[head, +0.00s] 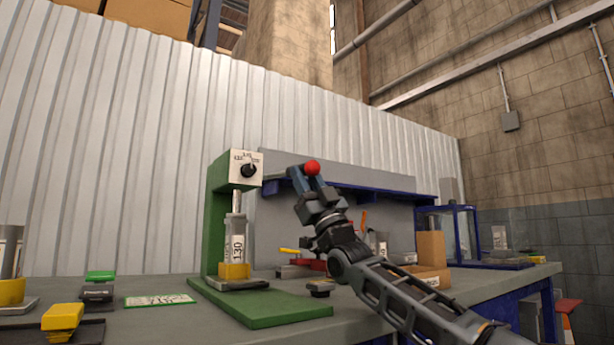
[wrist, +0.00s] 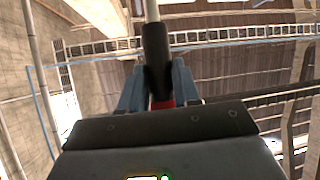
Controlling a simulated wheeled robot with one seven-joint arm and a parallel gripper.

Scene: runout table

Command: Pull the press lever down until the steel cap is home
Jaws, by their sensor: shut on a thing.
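The green press (head: 217,225) stands upright on the bench, with a white dial plate (head: 246,168) on its head. Its ram (head: 236,201) comes down onto a grey cylinder marked 130 (head: 236,240), seated in a yellow base (head: 235,271). The steel cap is too small to tell apart from the ram and cylinder top. The lever's red ball (head: 312,167) shows at my gripper (head: 307,181), right of the press head and raised. In the wrist view, the lever's dark grip (wrist: 157,60) lies between the blue-grey fingers of my gripper (wrist: 158,90), which are shut on it.
A green-labelled card (head: 160,300), a yellow block (head: 62,317) and a dark block with a green top (head: 98,287) lie on the bench (head: 200,330) at left. A small dark knob (head: 320,288) sits right of the press. Cardboard boxes (head: 431,249) stand behind my arm.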

